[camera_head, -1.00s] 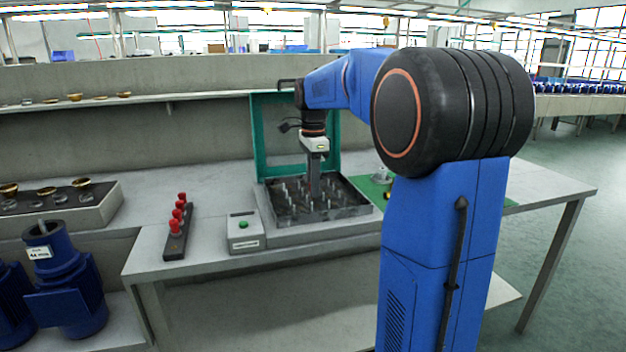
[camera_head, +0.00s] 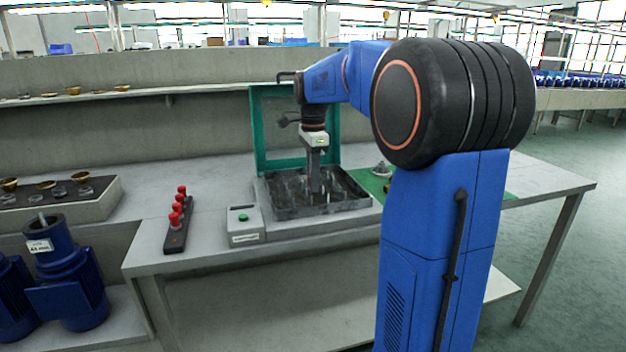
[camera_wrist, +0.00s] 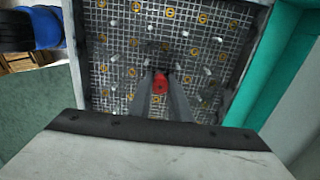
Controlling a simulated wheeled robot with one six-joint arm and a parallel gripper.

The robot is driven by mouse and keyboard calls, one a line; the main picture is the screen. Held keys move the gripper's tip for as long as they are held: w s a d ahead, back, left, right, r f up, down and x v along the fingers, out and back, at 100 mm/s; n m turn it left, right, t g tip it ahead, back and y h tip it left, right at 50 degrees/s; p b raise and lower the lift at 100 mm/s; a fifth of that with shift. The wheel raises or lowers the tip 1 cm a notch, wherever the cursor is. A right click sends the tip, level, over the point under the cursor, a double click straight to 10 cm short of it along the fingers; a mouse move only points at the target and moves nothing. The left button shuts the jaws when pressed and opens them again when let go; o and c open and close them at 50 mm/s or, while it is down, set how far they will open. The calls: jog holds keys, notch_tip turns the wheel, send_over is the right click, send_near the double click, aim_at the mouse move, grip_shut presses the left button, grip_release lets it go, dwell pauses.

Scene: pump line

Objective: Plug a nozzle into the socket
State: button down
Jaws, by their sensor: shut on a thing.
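My gripper (camera_head: 315,192) points down into a dark open tray (camera_head: 352,203) with a teal frame (camera_head: 258,130) standing behind it. In the wrist view my gripper (camera_wrist: 160,90) is shut on a small red nozzle (camera_wrist: 160,80), over a grid floor with several yellow-ringed round spots and pale pins. One ringed spot (camera_wrist: 168,13) shows clearly near the top. I cannot tell which spot is the socket, or whether the nozzle touches anything. In the head view the nozzle is too small to make out.
A silver part (camera_head: 381,169) sits on a green mat (camera_head: 368,182) right of the tray. Blue motors (camera_head: 65,275) stand at lower left.

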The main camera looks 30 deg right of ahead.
jog(key=shift+f, duration=0.25)
dwell(0.3)
jog(key=c, duration=1.6)
grip_release()
jog(key=shift+o, duration=0.2)
jog(key=shift+r, duration=2.95)
notch_tip(320, 180, up, 17)
jog(key=shift+r, duration=0.2)
